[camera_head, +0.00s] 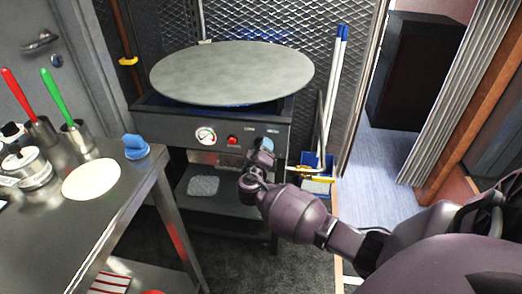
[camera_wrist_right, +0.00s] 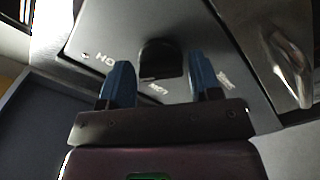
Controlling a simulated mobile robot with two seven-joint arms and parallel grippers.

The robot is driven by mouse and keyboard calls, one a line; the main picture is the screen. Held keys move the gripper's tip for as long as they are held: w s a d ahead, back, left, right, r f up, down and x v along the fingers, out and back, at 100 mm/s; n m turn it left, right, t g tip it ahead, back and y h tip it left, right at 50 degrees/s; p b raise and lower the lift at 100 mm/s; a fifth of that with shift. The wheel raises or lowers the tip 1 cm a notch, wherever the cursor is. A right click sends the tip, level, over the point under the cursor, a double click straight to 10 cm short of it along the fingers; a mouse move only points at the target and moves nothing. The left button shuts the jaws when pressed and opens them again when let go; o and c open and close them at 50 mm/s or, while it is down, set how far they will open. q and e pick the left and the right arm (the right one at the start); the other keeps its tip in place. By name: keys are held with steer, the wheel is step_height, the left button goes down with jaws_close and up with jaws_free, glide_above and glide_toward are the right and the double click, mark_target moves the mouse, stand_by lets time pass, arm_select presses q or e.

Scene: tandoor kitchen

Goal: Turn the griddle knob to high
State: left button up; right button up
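The griddle (camera_head: 232,72) is a large round grey plate on a dark stand, with a control panel (camera_head: 185,132) on its front. In the head view my right gripper (camera_head: 264,147) is at the panel's right part and hides the knob there. The right wrist view shows the dark, rounded griddle knob (camera_wrist_right: 160,57) on the grey panel. My right gripper (camera_wrist_right: 161,80) is open, its two blue fingers spread to either side of the knob. A clear gap shows between each finger and the knob, with no visible contact. My left gripper is not in view.
The panel carries a dial gauge (camera_head: 206,135) and a red light (camera_head: 232,141). A steel table (camera_head: 110,215) at left holds flatbread (camera_head: 91,179), a blue object (camera_head: 136,147) and red- and green-handled tools in cups. A blue dustpan (camera_head: 318,165) and poles stand right of the griddle.

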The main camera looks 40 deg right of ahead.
steer(key=shift+o, duration=1.1)
steer(key=shift+a, duration=0.1)
steer(key=p+v, duration=0.1)
steer(key=v, duration=0.9)
steer(key=shift+s+a, duration=0.15)
steer(key=shift+s, duration=0.15)
